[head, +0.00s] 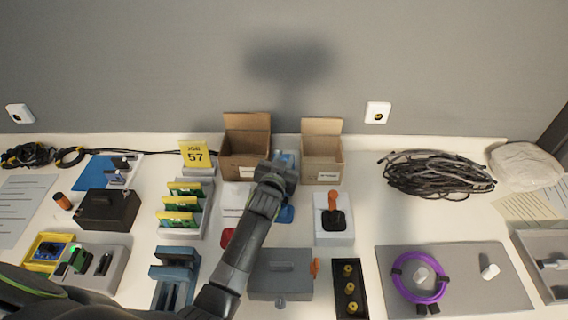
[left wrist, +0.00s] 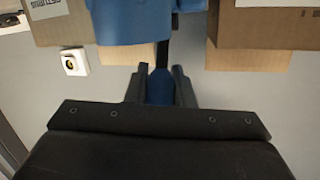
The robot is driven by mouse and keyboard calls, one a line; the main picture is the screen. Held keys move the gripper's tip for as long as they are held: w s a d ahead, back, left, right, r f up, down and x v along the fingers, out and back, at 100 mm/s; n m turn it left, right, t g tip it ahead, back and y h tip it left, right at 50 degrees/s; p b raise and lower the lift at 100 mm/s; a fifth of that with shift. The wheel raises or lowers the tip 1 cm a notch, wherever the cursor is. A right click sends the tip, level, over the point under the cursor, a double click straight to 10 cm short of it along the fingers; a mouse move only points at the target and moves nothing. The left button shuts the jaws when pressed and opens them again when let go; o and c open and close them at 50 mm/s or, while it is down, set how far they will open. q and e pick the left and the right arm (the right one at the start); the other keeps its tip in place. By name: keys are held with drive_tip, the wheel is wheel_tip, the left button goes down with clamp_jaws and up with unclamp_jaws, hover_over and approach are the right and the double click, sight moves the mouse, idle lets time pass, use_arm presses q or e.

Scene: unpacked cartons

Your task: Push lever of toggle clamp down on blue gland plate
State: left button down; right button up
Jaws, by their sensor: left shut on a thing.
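A light blue block (head: 285,157), probably the blue gland plate, shows between two cardboard boxes at the back, partly hidden by my left gripper. Its blue faces fill the top middle of the left wrist view (left wrist: 135,22). A dark lever (left wrist: 162,53) with a blue grip (left wrist: 160,88) extends from it. My left gripper (left wrist: 160,82) is shut on this blue grip, one finger on each side. In the head view the left gripper (head: 283,170) reaches over the bench at the blue block. The clamp's base and joints are hidden. My right gripper is not in view.
Open cardboard boxes stand close on the left (head: 245,160) and right (head: 321,170) of the left gripper. A card rack (head: 180,229) is to the left. The wall is behind.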

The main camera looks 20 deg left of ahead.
use_arm(q)
drive_tip(key=shift+f, duration=0.2)
drive_tip(key=c, duration=1.6)
unclamp_jaws()
drive_tip(key=o, duration=0.3)
drive_tip(key=shift+r, duration=0.15)
drive_tip(key=shift+o, duration=0.2)
drive_tip(key=shift+s, duration=0.1)
drive_tip(key=shift+s+r+p, duration=0.15)
drive_tip(key=shift+s+p, duration=0.25)
drive_tip(key=shift+p, duration=0.15)
drive_tip(key=s+r+p, duration=0.1)
drive_tip(key=s+p, duration=0.7)
drive_tip(key=s, duration=0.3)
drive_tip(key=shift+d+r+p, duration=0.25)
drive_tip(key=shift+p, duration=0.1)
